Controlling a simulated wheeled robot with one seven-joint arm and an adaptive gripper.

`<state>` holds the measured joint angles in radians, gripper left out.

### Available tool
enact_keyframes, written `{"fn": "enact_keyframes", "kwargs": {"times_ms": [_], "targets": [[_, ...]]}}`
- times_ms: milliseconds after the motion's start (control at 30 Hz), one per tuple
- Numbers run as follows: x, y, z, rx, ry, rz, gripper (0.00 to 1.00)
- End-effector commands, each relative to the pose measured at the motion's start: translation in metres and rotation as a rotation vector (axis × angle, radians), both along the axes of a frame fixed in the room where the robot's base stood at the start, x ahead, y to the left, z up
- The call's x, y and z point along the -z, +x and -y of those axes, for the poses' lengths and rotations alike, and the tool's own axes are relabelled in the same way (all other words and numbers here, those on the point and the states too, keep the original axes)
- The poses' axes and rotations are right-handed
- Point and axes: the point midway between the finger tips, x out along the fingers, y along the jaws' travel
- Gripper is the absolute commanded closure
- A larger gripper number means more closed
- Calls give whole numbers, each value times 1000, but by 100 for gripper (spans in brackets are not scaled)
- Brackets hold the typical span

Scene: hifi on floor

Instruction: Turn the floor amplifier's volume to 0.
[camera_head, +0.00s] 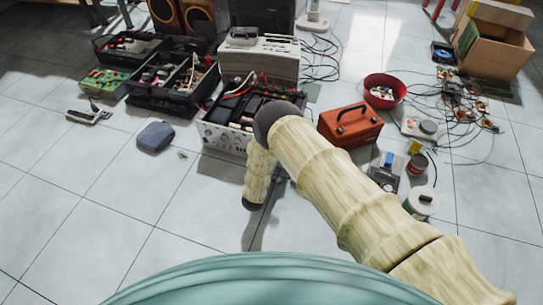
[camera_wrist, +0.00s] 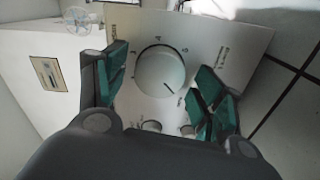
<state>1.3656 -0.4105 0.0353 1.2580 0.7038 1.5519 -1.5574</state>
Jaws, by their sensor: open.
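The amplifier (camera_head: 224,138) sits on the floor in the head view, its pale front panel partly hidden by my arm. In the wrist view, its panel (camera_wrist: 222,42) fills the middle. A large round white knob (camera_wrist: 160,72) stands on it, with small printed marks around it and a dark pointer line toward the lower right. My gripper (camera_wrist: 160,88) is open, with one green-padded finger left of the knob and one right of it. Gaps show on both sides. I cannot tell how deep the fingertips reach. The gripper is not visible in the head view.
Smaller knobs (camera_wrist: 152,126) sit below the large one. Cables lie at the right. The front-left floor is clear.

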Motion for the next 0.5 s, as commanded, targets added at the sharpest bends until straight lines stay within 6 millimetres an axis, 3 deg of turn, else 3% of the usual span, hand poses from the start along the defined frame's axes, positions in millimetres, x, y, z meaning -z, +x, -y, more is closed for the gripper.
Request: {"fn": "enact_keyframes", "kwargs": {"times_ms": [267,500], "targets": [[1,-10,-3,1,0,-2,31],[1,-47,-15,-1,0,-3,31]]}}
